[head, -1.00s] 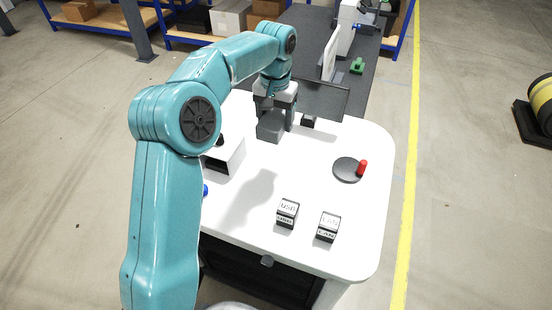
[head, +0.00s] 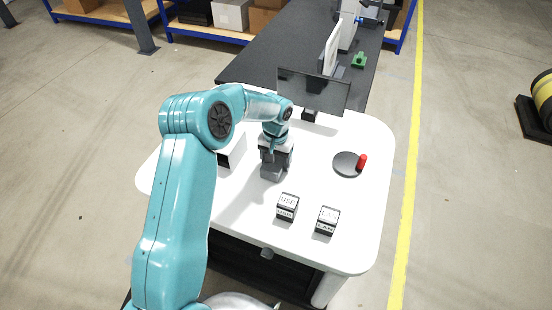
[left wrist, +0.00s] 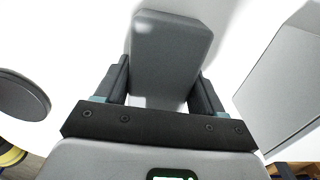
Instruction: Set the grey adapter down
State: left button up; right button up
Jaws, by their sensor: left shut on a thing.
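My left gripper (head: 275,163) is shut on the grey adapter (head: 271,173), a plain grey block, above the middle of the white table (head: 320,255). In the left wrist view the adapter (left wrist: 168,55) sits between the two dark fingers of my left gripper (left wrist: 163,85), with white table surface behind it. I cannot tell whether the adapter touches the table. My right gripper is in neither view.
USB (head: 287,206) and LAN (head: 327,220) boxes stand at the front. A grey disc (head: 345,166) with a red piece (head: 363,161) is to the right, a monitor (head: 314,92) behind. A white box (head: 233,151) is close left of the gripper.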

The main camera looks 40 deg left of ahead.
pick_arm(q)
jog(key=shift+s+r, duration=0.1)
jog(key=shift+r, duration=0.05)
jog(key=shift+f, duration=0.3)
jog(key=o, duration=1.3)
jog(key=shift+r, duration=0.1)
